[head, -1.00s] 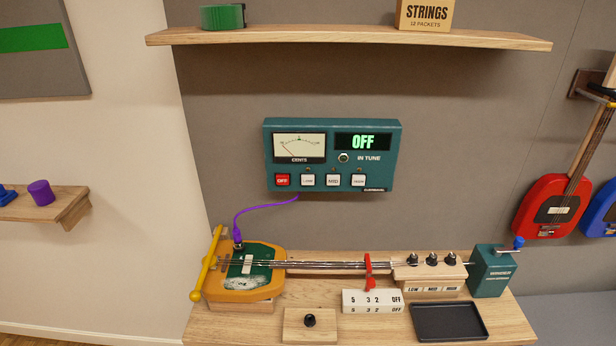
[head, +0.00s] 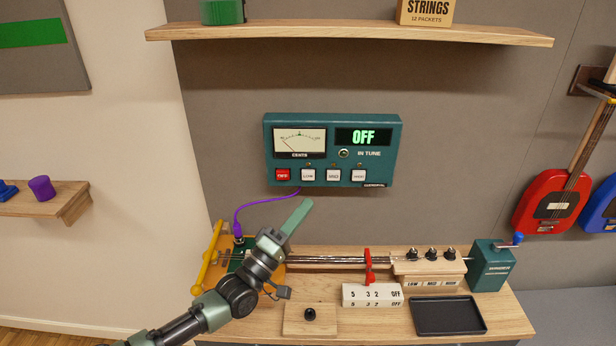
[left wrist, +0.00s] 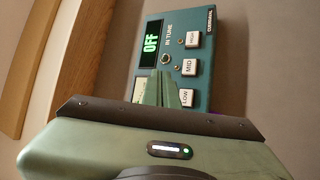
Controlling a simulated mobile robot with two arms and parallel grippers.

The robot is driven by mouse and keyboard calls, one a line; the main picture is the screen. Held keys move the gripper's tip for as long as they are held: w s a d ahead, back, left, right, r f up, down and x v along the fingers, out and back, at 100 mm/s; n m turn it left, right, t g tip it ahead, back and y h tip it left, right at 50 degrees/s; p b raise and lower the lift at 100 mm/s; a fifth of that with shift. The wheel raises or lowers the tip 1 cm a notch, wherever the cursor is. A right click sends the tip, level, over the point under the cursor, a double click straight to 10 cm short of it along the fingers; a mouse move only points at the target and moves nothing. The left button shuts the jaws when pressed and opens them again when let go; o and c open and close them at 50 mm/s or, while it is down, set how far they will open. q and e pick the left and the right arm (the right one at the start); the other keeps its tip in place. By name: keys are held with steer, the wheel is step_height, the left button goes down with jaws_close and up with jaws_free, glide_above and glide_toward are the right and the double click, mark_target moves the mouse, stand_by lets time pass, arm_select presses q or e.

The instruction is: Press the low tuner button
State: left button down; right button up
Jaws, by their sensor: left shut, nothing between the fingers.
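The teal tuner box (head: 397,150) hangs on the wall, its display reading OFF. The low button (head: 308,175) is white, between the red off button (head: 282,174) and the white mid button (head: 333,175). My left gripper (head: 305,206) is shut and empty, its tips pointing up just below the tuner and apart from it in the head view. In the left wrist view the low button (left wrist: 187,97) shows right beside the shut fingers (left wrist: 160,88), which hide part of the meter. The gap to the button cannot be judged. My right gripper is not in view.
A purple cable (head: 262,204) runs from the tuner to the yellow instrument below. The bench (head: 380,325) holds a black tray (head: 448,316), a white number block (head: 372,295) and a black knob on a wooden block (head: 310,314). A shelf (head: 350,34) juts out above.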

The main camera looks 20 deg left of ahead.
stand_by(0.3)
arm_select(q)
steer(key=b, duration=0.8)
glide_toward(308, 176)
steer(key=w+d+r, duration=0.3)
steer(key=w+d, duration=0.1)
steer(key=shift+r, duration=0.2)
steer(key=shift+s, duration=0.1)
stand_by(0.7)
stand_by(0.4)
